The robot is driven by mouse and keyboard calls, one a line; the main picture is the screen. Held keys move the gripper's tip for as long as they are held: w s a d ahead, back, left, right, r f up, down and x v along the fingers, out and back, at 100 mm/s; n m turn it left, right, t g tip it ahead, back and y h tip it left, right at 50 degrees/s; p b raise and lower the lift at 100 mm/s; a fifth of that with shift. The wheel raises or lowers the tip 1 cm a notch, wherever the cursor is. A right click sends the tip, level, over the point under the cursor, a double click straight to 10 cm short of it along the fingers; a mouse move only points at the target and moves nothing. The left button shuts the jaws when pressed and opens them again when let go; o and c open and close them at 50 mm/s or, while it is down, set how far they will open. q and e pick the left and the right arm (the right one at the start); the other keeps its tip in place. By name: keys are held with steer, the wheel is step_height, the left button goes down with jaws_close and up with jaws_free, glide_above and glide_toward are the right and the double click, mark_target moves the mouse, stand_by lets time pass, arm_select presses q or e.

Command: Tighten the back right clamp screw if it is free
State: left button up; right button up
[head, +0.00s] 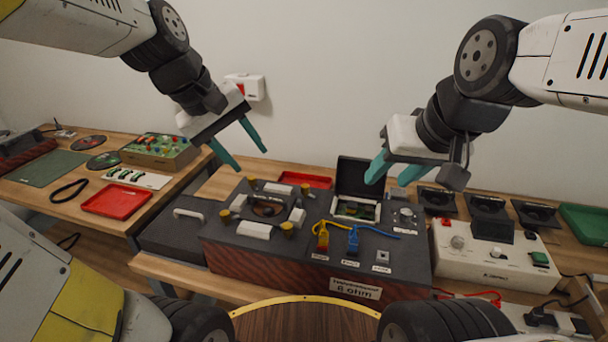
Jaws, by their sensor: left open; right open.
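The dark test fixture (310,255) stands on the bench with a round speaker seat (266,208) on its left half. Brass-coloured clamp screws sit around the seat. The back right clamp screw (305,190) is small, beside a white clamp block (297,215); I cannot tell whether it is loose or tight. The other screws are back left (251,184), front left (224,217) and front right (287,229). My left gripper (251,158) is open and empty, above and behind the back left screw. My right gripper (387,174) is open and empty, right of the back right screw near an open-lidded box.
The open-lidded box (357,172) holds a green board, close to my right gripper. A red tray (306,180) lies behind. A white device (485,257) stands right.

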arm_select(q)
steer(key=w+d+f+n+g, duration=0.25)
steer(key=w+f+n, duration=0.3)
steer(key=w, duration=0.45)
steer(key=n+g, duration=0.1)
steer(key=n, duration=0.7)
glide_toward(305, 186)
steer(key=f, duration=0.1)
steer(key=x, duration=0.7)
steer(key=shift+w+d+f, duration=0.1)
steer(key=shift+d+f, duration=0.2)
jaws_close()
